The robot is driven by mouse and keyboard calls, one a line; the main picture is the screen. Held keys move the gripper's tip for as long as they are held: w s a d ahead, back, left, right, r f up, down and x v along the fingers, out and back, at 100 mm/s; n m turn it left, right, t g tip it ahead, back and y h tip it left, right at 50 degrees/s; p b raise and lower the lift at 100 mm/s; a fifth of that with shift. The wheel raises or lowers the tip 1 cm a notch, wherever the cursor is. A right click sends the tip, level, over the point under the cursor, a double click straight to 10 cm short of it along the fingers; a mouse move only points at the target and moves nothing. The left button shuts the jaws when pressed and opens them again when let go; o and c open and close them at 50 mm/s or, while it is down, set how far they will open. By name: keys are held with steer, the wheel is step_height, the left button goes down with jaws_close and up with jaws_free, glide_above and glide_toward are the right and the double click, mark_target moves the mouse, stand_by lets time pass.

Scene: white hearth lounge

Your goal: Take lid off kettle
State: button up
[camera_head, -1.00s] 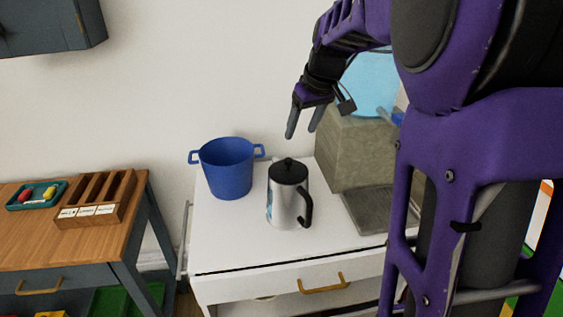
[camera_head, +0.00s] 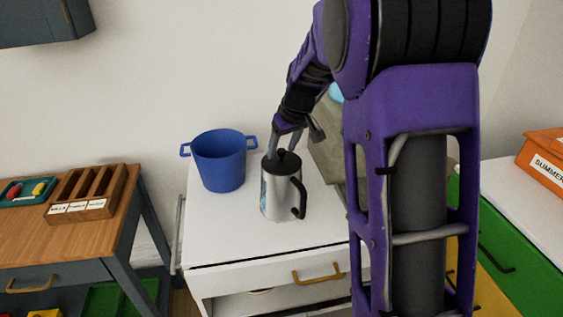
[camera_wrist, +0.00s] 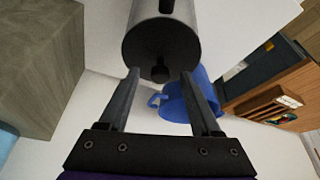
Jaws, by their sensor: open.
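The kettle (camera_head: 280,196) is a silver cylinder with a black handle on its right. It stands upright on the white cabinet top. Its black lid (camera_head: 287,163) is on it, with a small round knob on top. In the wrist view the lid (camera_wrist: 148,42) and its knob (camera_wrist: 160,74) face me, above and between my fingertips. My gripper (camera_head: 283,143) is at the lid from above, its fingers partly overlapping the knob in the head view. In the wrist view my gripper (camera_wrist: 160,76) is open, with the knob between the fingertip ends and no clear contact.
A blue pot (camera_head: 219,163) stands just left of the kettle. A grey-green block-shaped object (camera_head: 326,150) stands to the right, partly behind my arm. The front of the white cabinet top (camera_head: 225,235) is clear. A wooden table (camera_head: 75,235) stands at left.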

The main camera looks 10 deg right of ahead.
steer(key=shift+r, duration=0.1)
jaws_close()
stand_by(0.3)
